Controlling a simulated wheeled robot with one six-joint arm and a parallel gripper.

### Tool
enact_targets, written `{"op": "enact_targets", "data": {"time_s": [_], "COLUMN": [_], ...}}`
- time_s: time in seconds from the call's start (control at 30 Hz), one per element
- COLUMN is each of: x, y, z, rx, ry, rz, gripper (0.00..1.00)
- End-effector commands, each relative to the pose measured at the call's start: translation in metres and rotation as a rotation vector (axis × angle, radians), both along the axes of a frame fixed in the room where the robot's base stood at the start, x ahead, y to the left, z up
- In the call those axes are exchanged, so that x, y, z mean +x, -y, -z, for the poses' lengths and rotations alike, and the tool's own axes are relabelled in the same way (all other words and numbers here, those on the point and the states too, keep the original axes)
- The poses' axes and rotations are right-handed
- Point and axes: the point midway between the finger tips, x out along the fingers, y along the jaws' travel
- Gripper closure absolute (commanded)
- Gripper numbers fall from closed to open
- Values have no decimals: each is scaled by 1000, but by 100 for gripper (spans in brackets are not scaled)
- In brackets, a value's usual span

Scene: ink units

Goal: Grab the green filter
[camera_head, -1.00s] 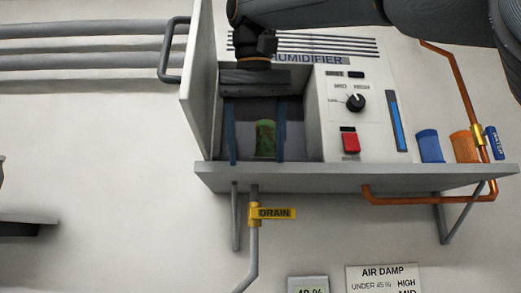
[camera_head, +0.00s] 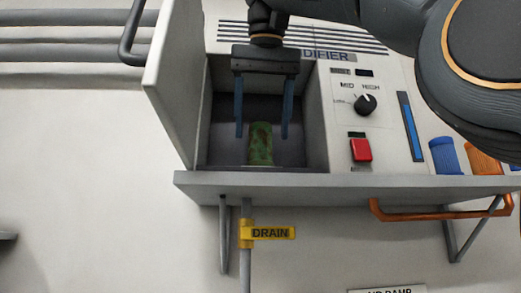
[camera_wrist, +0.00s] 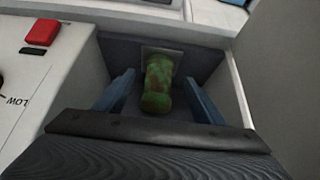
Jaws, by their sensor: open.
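The green filter (camera_head: 261,145) is a mottled green and brown cylinder standing upright inside the open compartment of the humidifier (camera_head: 330,180). My gripper (camera_head: 262,135) is at the compartment, with its two blue fingers pointing down and spread wide. In the head view one finger is on each side of the filter's upper end, with a gap to each. In the wrist view the filter (camera_wrist: 158,82) shows between the open fingers (camera_wrist: 160,95), apart from both. The gripper holds nothing.
The open door (camera_head: 172,85) stands at the compartment's left. The control panel with a red switch (camera_head: 361,150) and black knob (camera_head: 365,104) is at its right. Blue (camera_head: 445,157) and orange (camera_head: 484,161) filters stand further right on the shelf.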

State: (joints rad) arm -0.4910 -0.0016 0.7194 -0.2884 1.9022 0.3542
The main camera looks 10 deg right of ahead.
Motion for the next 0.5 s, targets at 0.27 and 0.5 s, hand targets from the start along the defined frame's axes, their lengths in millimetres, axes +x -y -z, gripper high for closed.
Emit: {"op": "enact_targets", "data": {"time_s": [0.27,0.5], "x": [30,48], "y": [2,4], "z": [-1,7], "rx": [-1,-1], "ry": [-1,-2], "rz": [3,4], "gripper": [37,37]}}
